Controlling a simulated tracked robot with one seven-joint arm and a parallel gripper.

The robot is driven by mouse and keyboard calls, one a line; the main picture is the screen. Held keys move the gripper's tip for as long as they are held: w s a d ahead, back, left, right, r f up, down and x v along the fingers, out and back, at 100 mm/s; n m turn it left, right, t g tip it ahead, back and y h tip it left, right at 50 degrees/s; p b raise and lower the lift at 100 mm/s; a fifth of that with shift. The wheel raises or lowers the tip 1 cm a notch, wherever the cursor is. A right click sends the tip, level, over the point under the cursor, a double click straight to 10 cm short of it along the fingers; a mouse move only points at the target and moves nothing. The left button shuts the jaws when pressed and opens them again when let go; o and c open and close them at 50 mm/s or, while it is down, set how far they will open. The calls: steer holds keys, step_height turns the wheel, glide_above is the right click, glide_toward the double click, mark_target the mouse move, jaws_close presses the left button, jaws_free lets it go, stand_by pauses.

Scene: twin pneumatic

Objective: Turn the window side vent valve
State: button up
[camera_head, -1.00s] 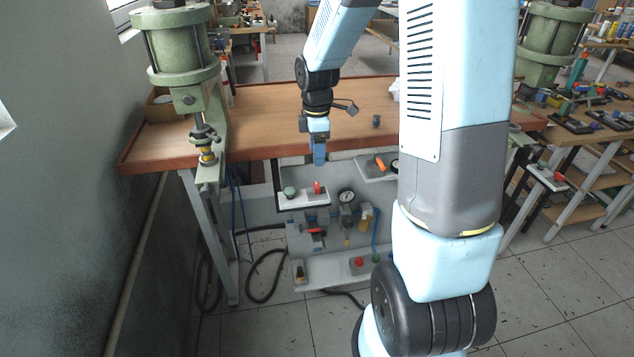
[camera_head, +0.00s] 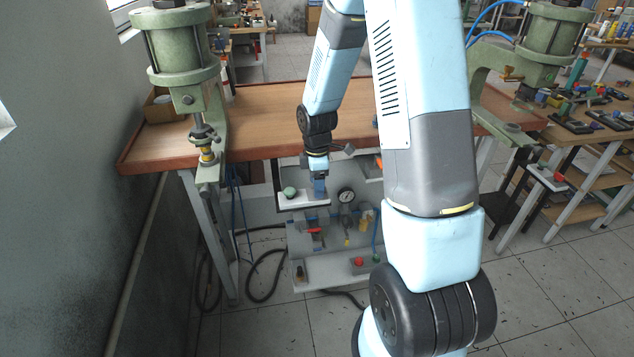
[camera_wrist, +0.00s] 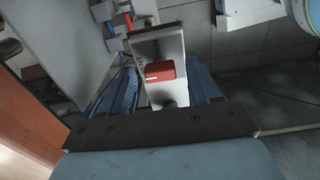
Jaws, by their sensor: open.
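A red knob (camera_wrist: 160,72) sits on a small white control box (camera_wrist: 166,43) under the window-side end of the bench. In the head view this box (camera_head: 292,200) shows with a round green button (camera_head: 290,191), and the knob is hidden behind my gripper. My gripper (camera_head: 319,190) points down at the box's right part. In the wrist view the blue fingers of my gripper (camera_wrist: 162,82) are open, one on each side of the knob. I see no clear contact. A red lever (camera_head: 313,231) is on the panel below and also shows in the wrist view (camera_wrist: 128,22).
A green press (camera_head: 183,60) stands at the left. A pressure gauge (camera_head: 346,196) is right of the box. A lower white shelf (camera_head: 325,268) carries another red knob (camera_head: 358,261).

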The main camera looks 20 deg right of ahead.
steer(key=shift+c, duration=0.3)
steer(key=c, duration=1)
